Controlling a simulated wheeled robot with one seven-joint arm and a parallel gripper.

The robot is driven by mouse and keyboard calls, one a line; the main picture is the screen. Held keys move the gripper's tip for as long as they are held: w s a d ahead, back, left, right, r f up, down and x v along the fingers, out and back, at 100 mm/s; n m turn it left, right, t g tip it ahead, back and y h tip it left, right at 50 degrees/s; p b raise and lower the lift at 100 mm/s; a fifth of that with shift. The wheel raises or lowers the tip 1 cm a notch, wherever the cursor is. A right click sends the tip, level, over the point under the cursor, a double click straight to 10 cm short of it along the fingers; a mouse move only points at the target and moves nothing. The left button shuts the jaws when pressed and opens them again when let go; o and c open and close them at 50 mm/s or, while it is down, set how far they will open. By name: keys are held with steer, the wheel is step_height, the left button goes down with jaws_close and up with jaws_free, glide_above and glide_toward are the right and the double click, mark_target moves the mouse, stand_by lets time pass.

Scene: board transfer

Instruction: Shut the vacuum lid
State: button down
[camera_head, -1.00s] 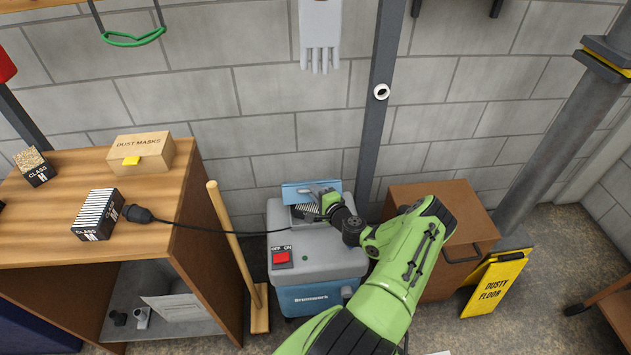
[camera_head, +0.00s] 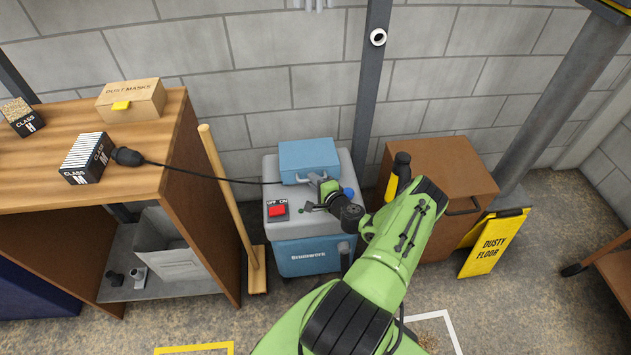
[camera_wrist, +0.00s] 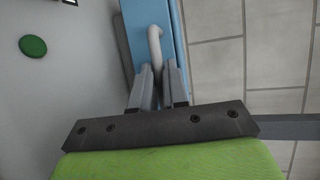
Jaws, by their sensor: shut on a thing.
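The vacuum (camera_head: 310,257) stands on the floor by the wall, with a grey top and a blue lower body. Its blue lid (camera_head: 308,153) lies lowered over the top, and the opening under it is hidden. I cannot tell whether it is fully seated. My gripper (camera_head: 317,181) is at the lid's front edge. In the wrist view my gripper (camera_wrist: 158,78) is shut on the pale lid handle (camera_wrist: 154,42), beside the blue lid (camera_wrist: 176,22).
A red switch (camera_head: 277,210) sits on the vacuum's top. A broom (camera_head: 228,200) and wooden bench (camera_head: 60,190) stand left. A brown cabinet (camera_head: 430,165) and yellow floor sign (camera_head: 493,245) stand right. A black cable (camera_head: 205,176) runs from the bench towards the vacuum.

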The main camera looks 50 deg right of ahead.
steer(key=shift+w+d+r, duration=0.1)
steer(key=shift+w+d, duration=0.25)
steer(key=shift+w+d, duration=0.15)
steer(key=c, duration=1.4)
jaws_free()
steer(key=shift+c, duration=0.2)
steer(key=shift+s+p, duration=0.3)
steer(key=shift+s, duration=0.2)
steer(key=p+v, duration=0.4)
steer(key=v, duration=1.1)
steer(key=shift+a, duration=0.35)
steer(key=shift+w+f, duration=0.1)
steer(key=shift+f, duration=0.1)
